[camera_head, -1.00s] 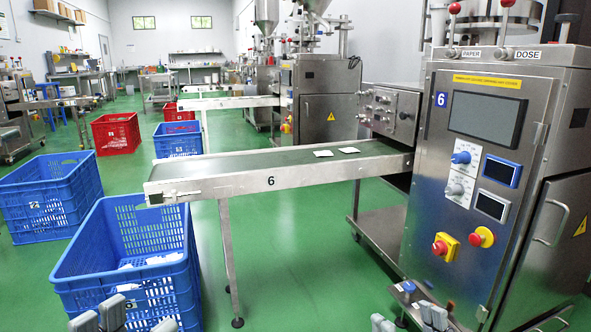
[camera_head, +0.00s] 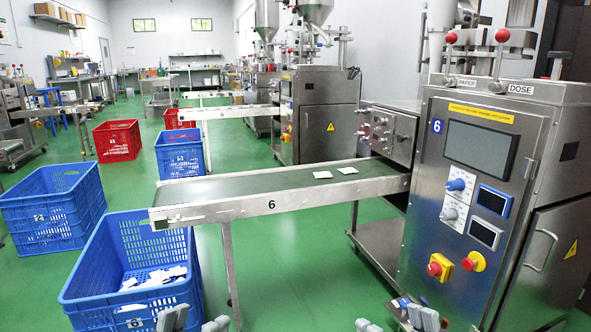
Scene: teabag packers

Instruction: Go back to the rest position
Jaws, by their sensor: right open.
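My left gripper (camera_head: 195,320) shows only its fingertips at the bottom edge, in front of the near blue crate. The tips are apart with nothing visible between them. My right gripper (camera_head: 396,322) shows its fingertips at the bottom edge, left of the machine's lower front. It is open and empty. The rest of both arms is out of view. The near blue crate (camera_head: 112,240) stands on the floor below the end of conveyor 6 (camera_head: 300,200), with several white packets (camera_head: 155,278) inside. Two white teabag packets (camera_head: 323,174) (camera_head: 347,170) lie on the belt.
Packing machine 6 (camera_head: 465,205) fills the right side, with screens, knobs and red buttons. Another blue crate (camera_head: 50,215) stands at the left. Red crates (camera_head: 117,140) and a further blue crate (camera_head: 180,155) stand behind. Green floor (camera_head: 290,270) is clear under the conveyor.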

